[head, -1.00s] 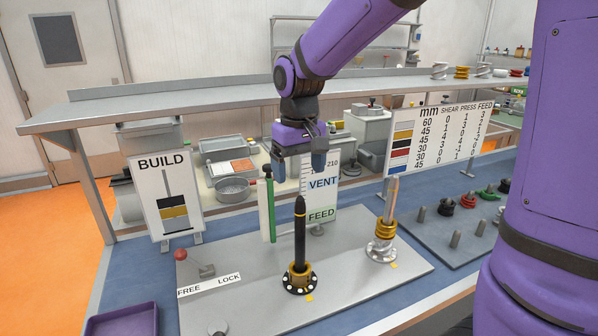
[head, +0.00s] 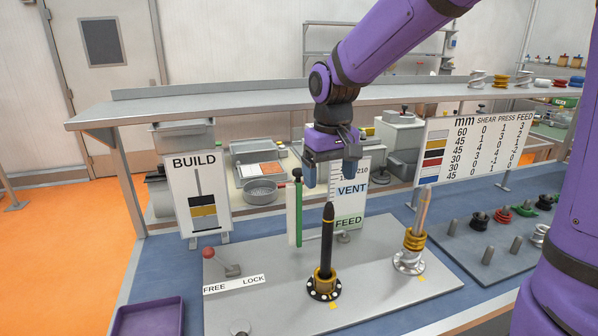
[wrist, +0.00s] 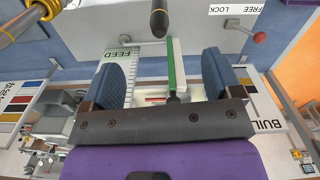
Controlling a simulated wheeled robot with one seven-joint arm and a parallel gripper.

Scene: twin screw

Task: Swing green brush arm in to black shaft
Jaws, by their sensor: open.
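The green brush arm (head: 299,210) is an upright green bar with a black top, beside a white strip. It stands just left of and behind the black shaft (head: 328,235), apart from it. The shaft rises from a gold collar on a black flange. My gripper (head: 327,175) is open and empty, pointing down above the shaft's tip. In the wrist view the green brush arm (wrist: 171,65) lies between my two blue fingers (wrist: 168,68), with a gap on both sides. The black shaft's tip (wrist: 159,22) shows beyond them.
A light shaft with a gold and silver base (head: 409,245) stands on the right of the grey plate (head: 370,285). A red-knobbed lever (head: 225,262) is at its left by the FREE/LOCK label. The VENT/FEED sign (head: 350,205) stands behind; a shelf (head: 250,103) runs across the back.

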